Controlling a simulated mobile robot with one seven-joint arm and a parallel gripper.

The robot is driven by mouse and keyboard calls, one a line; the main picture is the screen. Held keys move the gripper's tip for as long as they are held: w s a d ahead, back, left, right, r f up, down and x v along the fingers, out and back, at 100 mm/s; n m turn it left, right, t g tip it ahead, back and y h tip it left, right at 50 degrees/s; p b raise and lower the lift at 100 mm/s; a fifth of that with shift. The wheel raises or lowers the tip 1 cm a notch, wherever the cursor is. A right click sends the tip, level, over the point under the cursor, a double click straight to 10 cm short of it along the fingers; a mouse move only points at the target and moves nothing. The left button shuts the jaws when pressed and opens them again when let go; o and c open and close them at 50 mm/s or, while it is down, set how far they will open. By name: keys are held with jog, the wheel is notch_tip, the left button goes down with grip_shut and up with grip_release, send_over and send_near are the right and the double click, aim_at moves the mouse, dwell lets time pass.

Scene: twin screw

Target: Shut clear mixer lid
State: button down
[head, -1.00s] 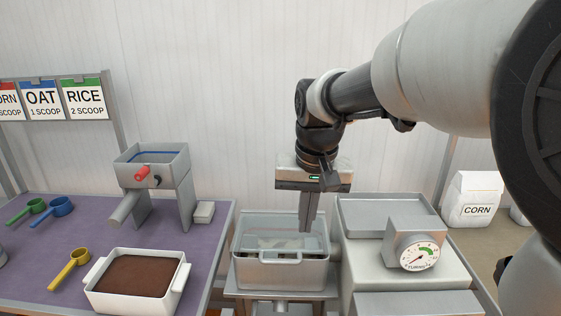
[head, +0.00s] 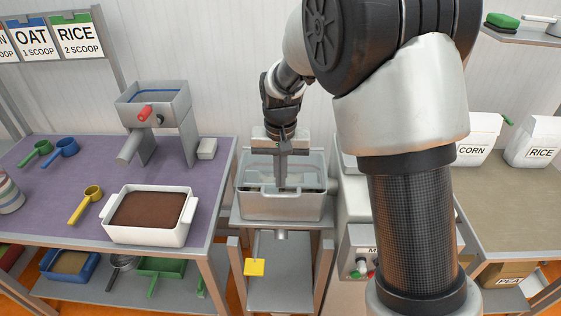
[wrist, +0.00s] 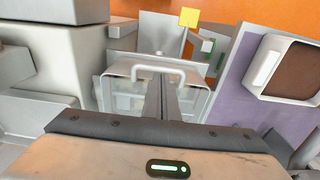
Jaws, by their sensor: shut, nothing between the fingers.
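The grey mixer box (head: 280,207) stands on a small metal stand in the middle of the head view. Its clear lid (head: 309,165) lies over the top, with a pale handle (wrist: 158,69) along the front edge. I cannot tell whether the lid is fully seated. My gripper (head: 281,185) is shut and empty, pointing down at the lid. Its fingertips look close to or touching the lid behind the handle; contact cannot be told. In the wrist view, my shut fingers (wrist: 162,85) cover part of the lid.
A purple table (head: 60,205) on the left holds a white tray of brown material (head: 150,232), a grey mill (head: 155,110) and coloured scoops. A yellow tag (head: 254,267) hangs below the mixer. A machine cabinet (head: 354,225) stands close on its right, partly hidden by my arm.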

aim_at(281, 195)
jog(key=shift+w+f, duration=0.1)
jog(key=shift+f, duration=1.35)
jog(key=shift+f, duration=0.1)
jog(key=f+b, duration=0.2)
jog(key=f, duration=0.1)
jog(key=shift+s+f, duration=0.2)
jog(key=shift+s, duration=0.35)
